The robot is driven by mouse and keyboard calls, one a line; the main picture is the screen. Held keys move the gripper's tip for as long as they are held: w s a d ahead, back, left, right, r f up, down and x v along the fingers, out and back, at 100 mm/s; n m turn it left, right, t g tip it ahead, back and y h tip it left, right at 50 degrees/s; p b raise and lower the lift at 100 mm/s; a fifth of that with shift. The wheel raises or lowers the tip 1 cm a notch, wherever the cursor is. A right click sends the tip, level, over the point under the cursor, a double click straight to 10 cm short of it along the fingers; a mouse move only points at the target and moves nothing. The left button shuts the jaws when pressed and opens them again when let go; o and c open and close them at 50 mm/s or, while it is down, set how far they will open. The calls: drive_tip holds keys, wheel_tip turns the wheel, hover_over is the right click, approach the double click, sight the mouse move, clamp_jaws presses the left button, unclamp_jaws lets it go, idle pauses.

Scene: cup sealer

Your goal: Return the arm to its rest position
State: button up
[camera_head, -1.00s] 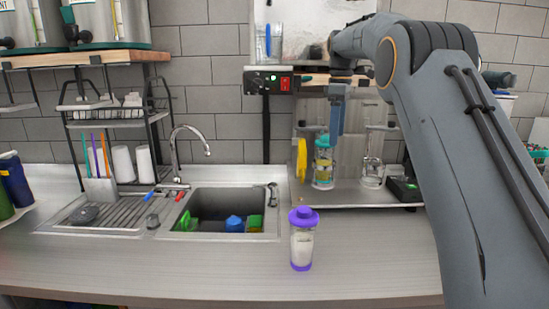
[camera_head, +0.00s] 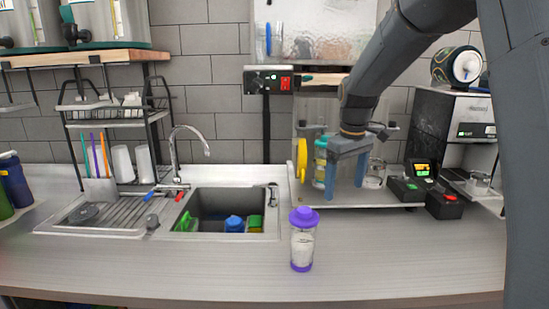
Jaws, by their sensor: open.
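My gripper (camera_head: 344,196) is in the right-middle of the head view, with its two blue fingers apart and pointing down. It is empty. It hangs in front of the cup sealer shelf (camera_head: 400,206). My arm comes down from the upper right and covers much of the right side.
A shaker with a purple lid (camera_head: 302,240) stands on the counter (camera_head: 400,265) in front. A sink (camera_head: 213,212) with a tap and a dish rack (camera_head: 115,120) are to the left. Black boxes (camera_head: 425,188) and a coffee machine (camera_head: 455,130) are to the right. The front counter is mostly clear.

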drive_tip(key=s+f+m+t, duration=0.1)
drive_tip(key=s+f+m, duration=0.35)
drive_tip(key=s, duration=0.75)
drive_tip(key=s+f+m, duration=0.2)
drive_tip(key=s+f, duration=0.5)
drive_tip(key=s, duration=0.5)
wheel_tip(320, 180, down, 8)
drive_tip(key=g+b, duration=0.1)
drive_tip(key=b, duration=0.6)
drive_tip(key=shift+s+f, duration=0.2)
